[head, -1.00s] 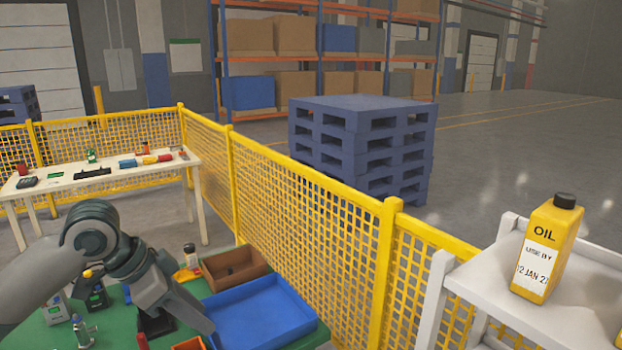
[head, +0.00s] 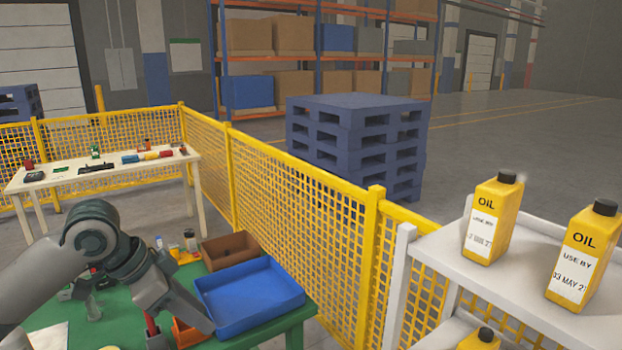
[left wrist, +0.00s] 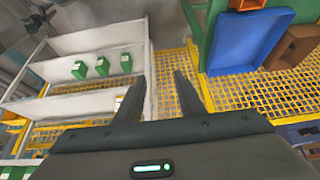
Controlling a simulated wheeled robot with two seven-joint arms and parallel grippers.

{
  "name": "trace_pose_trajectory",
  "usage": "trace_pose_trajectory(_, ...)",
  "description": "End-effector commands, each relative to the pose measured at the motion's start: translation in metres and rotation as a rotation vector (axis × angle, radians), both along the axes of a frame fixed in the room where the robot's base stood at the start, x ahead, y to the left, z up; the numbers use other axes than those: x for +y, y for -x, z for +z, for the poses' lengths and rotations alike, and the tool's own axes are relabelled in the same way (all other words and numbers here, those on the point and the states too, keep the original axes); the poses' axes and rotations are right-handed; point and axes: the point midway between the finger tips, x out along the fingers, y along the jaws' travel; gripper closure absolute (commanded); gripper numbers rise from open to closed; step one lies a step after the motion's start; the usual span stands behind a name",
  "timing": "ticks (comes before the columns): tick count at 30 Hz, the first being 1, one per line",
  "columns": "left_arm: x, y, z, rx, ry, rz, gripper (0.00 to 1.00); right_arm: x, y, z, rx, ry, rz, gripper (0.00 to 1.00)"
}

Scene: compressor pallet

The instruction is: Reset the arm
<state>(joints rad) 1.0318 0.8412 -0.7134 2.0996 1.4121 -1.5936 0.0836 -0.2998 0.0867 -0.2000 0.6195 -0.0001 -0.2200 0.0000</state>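My left arm comes in from the left in the head view, bent over the green table (head: 130,328). Its gripper (head: 208,326) points down and right, in front of the blue tray (head: 250,297); its fingertips are hard to make out there. In the left wrist view the two fingers of my left gripper (left wrist: 158,85) stand apart with nothing between them. My right gripper is in neither view.
Yellow mesh fencing (head: 300,190) runs behind the table. A white shelf (head: 480,285) at right holds yellow oil bottles (head: 491,220). A brown bin (head: 230,249) sits behind the blue tray. The left wrist view shows green bottles (left wrist: 102,66) on a white shelf.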

Motion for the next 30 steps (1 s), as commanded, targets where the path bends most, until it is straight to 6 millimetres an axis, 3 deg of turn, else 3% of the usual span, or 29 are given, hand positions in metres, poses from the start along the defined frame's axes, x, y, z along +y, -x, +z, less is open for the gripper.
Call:
trace_pose_trajectory(11, -0.007, -0.037, -0.028, 0.001, 0.083, 0.086, 0.65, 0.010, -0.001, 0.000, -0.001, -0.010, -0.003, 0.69)
trace_pose_trajectory(17, -0.008, -0.068, -0.058, 0.000, 0.144, 0.168, 0.65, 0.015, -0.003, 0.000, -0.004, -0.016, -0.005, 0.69)
trace_pose_trajectory(23, -0.004, -0.107, -0.116, 0.003, 0.213, 0.295, 0.65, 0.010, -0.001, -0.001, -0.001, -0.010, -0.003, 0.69)
trace_pose_trajectory(30, 0.020, -0.141, -0.240, 0.009, 0.257, 0.509, 0.65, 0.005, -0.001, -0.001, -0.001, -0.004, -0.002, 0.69)
